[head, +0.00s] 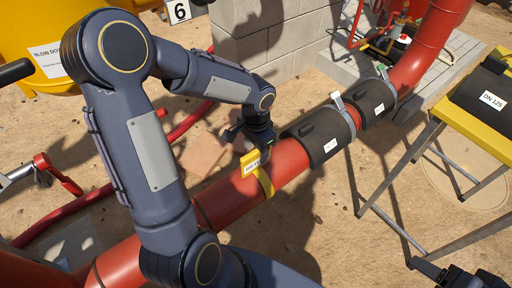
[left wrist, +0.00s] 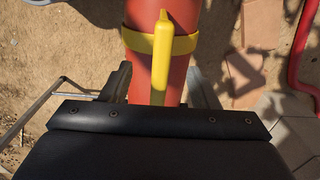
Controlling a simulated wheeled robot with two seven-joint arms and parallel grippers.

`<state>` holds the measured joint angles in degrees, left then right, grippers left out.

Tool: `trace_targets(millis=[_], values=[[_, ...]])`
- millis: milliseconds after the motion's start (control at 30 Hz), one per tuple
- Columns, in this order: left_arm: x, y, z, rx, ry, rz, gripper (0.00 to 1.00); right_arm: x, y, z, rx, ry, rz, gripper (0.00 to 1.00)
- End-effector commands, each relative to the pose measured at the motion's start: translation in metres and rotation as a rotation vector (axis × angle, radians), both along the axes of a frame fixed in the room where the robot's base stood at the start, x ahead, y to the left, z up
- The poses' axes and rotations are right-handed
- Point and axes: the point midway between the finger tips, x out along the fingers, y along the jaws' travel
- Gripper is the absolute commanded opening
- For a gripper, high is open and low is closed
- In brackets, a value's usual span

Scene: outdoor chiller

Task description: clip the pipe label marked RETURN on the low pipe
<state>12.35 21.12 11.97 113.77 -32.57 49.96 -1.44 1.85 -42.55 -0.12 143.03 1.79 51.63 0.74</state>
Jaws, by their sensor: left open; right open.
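The low red pipe (head: 290,160) runs diagonally across the ground. A yellow pipe label (head: 252,164) with a white face sits on it, its yellow band curving over the pipe; its lettering is too small to read. In the left wrist view the band (left wrist: 185,45) lies across the pipe (left wrist: 145,12) and the label's tab (left wrist: 160,60) stands edge-on toward the camera. My left gripper (head: 262,150) is right by the label; its fingers (left wrist: 158,82) are open, apart on either side of the tab. My right gripper (head: 455,277) is open at the lower right, partly cut off.
Two black insulation shells (head: 322,133) sit on the pipe farther up. A yellow-topped trestle table (head: 492,142) with a black shell marked DN 125 stands at right. A block wall (head: 262,40) is behind, a yellow tank (head: 45,60) at left. A red hose (head: 100,207) crosses the sand.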

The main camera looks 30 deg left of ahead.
Motion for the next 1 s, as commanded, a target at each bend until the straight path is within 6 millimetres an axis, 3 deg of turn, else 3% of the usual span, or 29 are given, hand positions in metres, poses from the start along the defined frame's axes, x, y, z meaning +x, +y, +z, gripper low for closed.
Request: trace_targets(millis=[367, 1000], values=[[0.0, 0.0, 0.003, 0.0, 0.0, 0.0, 0.63, 0.0, 0.0, 0.002, 0.0, 0.0, 0.0, 0.63], [0.0, 0.0, 0.071, 0.0, 0.0, 0.0, 0.63, 0.0, 0.0, 0.06, 0.0, 0.0, 0.0, 0.63]])
